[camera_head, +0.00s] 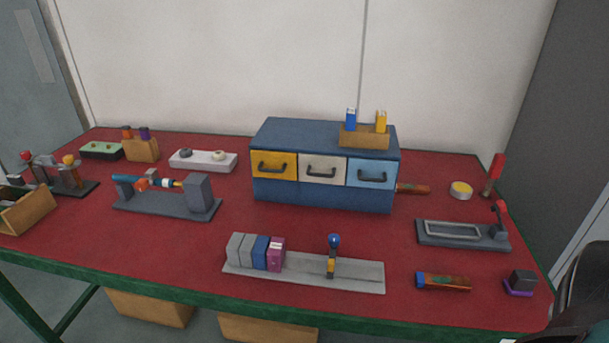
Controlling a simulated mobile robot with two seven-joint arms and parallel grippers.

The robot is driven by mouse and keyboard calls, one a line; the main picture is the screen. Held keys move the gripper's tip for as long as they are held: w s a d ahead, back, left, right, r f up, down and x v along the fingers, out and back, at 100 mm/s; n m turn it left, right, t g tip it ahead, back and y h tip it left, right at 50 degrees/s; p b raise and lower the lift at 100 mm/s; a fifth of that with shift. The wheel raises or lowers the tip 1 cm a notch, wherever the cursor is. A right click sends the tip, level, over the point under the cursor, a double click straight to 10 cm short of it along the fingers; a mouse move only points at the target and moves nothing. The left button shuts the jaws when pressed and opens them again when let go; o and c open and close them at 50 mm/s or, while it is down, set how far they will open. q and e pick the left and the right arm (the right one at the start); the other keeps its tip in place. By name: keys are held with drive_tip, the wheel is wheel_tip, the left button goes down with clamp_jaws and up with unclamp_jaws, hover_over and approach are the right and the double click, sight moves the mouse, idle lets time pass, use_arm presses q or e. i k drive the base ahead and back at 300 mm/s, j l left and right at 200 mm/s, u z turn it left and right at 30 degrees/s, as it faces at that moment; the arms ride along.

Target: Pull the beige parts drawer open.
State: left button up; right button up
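The beige parts drawer (309,162) is the middle of three drawers in the front of a blue cabinet (275,190) on the red table. It has a dark curved handle (321,173). Its front looks level with the yellow drawer (262,159) on its left and the light blue drawer (384,168) on its right, and all three look closed. Nothing covers the beige front. Neither of my grippers is in view.
A wooden box (352,139) with a blue and a yellow item stands on the cabinet. A grey rail (350,274) with several blocks lies in front of it. A grey fixture (165,204) stands left. Red table (205,245) is bare between cabinet and rail.

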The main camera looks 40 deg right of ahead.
sight(313, 167)
drive_tip(key=z, duration=1.3)
drive_tip(key=k+j+u, duration=0.15)
